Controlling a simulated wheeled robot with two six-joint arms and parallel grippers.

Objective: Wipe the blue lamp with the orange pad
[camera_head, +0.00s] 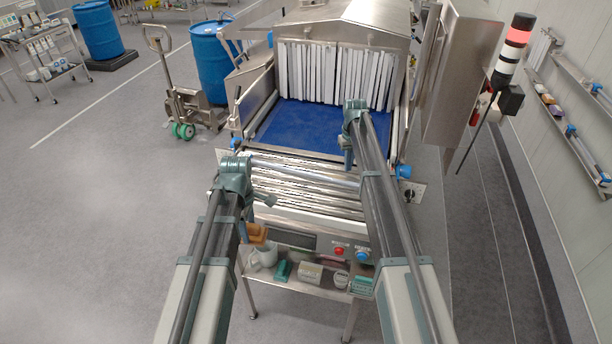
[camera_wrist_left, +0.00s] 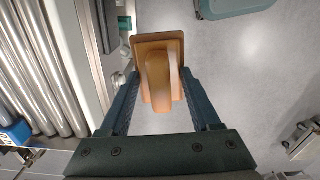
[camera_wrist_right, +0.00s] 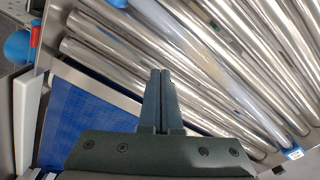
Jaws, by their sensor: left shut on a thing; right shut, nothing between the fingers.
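An orange pad (camera_wrist_left: 148,45) with a raised handle is in my left gripper (camera_wrist_left: 160,95), whose fingers hold it from both sides. In the head view the pad (camera_head: 253,236) shows beside my left forearm, partly hidden, above the shelf at the machine's front. The blue lamp (camera_head: 362,255) is a small round dome on the front panel, right of a red one (camera_head: 339,251). It is apart from the pad and close to my right forearm. My right gripper (camera_wrist_right: 160,75) is shut and empty over the rollers near the blue belt.
Metal rollers (camera_head: 310,185) lead to a blue belt (camera_head: 300,128) under a strip curtain. A shelf below the panel holds a white mug (camera_head: 264,257) and several small items. A signal tower (camera_head: 512,55) stands at right. Open floor lies at left.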

